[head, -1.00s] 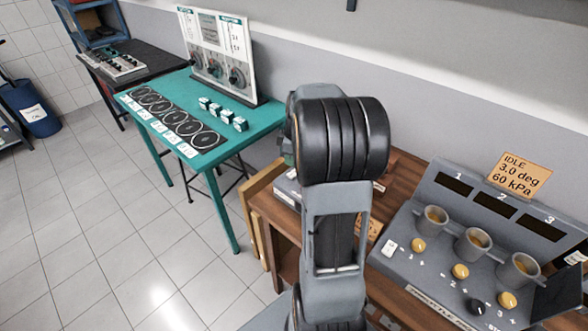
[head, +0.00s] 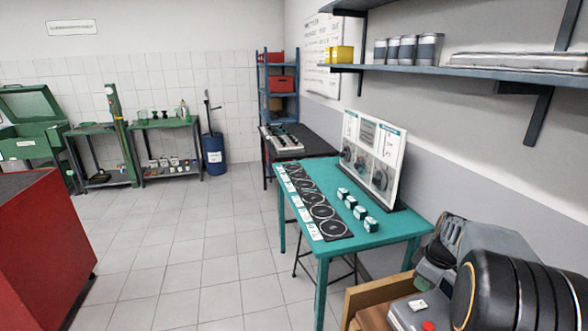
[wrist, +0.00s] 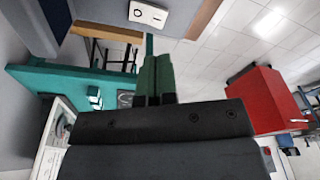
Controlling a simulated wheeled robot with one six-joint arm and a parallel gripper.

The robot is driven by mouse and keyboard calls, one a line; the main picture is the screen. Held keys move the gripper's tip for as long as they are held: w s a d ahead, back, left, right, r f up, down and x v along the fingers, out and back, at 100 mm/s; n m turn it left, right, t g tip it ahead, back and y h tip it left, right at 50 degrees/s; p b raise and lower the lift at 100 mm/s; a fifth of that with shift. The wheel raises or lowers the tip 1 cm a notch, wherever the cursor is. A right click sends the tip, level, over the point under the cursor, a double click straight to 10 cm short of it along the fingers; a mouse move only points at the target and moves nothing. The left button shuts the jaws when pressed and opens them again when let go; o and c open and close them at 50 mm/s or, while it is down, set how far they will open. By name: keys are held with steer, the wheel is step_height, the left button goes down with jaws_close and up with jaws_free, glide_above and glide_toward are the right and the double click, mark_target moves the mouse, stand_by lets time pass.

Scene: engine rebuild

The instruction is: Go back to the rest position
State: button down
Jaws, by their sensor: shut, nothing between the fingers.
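In the wrist view my gripper (wrist: 156,78) shows its two green fingers side by side, shut, with nothing between them. The fingers point away from the dark wrist body and hang in free air. In the head view my arm fills the lower right corner, folded, beside the wall. The gripper's fingertips cannot be made out there.
A teal table (head: 395,228) holds dark rings, small boxes and a display board (head: 373,160). A red cabinet (head: 40,240) stands at left. A wall shelf (head: 440,70) hangs above. A blue barrel (head: 214,153) stands at the back. The tiled floor between is clear.

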steer(key=shift+f+m, duration=0.1)
steer(key=shift+m, duration=0.6)
steer(key=s+m, duration=0.1)
steer(key=m, duration=0.1)
steer(key=s+a+f+m, duration=0.1)
steer(key=shift+s+a+f+m+g, duration=0.1)
steer(key=shift+s+a+m+g, duration=0.05)
steer(key=shift+m+g, duration=0.2)
steer(key=s+a+r+m+t, duration=0.1)
steer(key=s+a+r+t, duration=0.1)
steer(key=s+a, duration=0.3)
steer(key=s+a+r+m+t+h, duration=0.1)
steer(key=s+a+r, duration=0.4)
steer(key=a, duration=0.9)
steer(key=shift+a+t, duration=0.2)
steer(key=shift+t, duration=0.25)
steer(key=shift+r, duration=0.1)
